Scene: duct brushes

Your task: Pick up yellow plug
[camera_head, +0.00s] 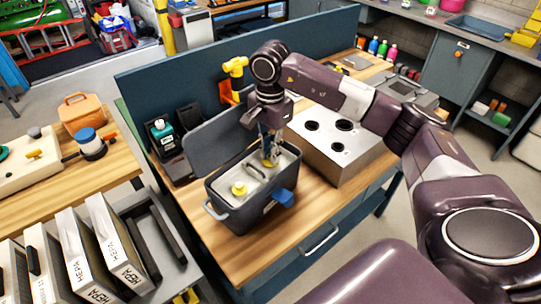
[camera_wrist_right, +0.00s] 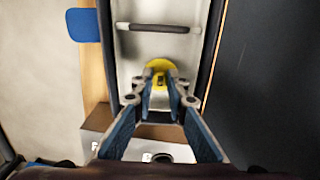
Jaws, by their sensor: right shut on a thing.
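My right gripper (camera_head: 268,150) reaches down into the open grey bin (camera_head: 236,214) on the wooden workbench. Its fingers are shut on a yellow plug (camera_head: 271,162), at the far right end of the bin's pale inner panel. In the right wrist view, the yellow plug (camera_wrist_right: 158,67) shows between and beyond the gripper's fingertips (camera_wrist_right: 161,92). A second yellow plug (camera_head: 239,188) sits at the near left end of the same panel. Whether the held plug is clear of the panel cannot be told. My left gripper is not in view.
A dark handle (camera_head: 257,170) stands between the plugs. A metal box with round holes (camera_head: 335,145) is right of the bin. The bin's raised lid (camera_head: 215,135) and a blue partition (camera_head: 185,70) are behind. A blue latch (camera_head: 284,198) is on its front.

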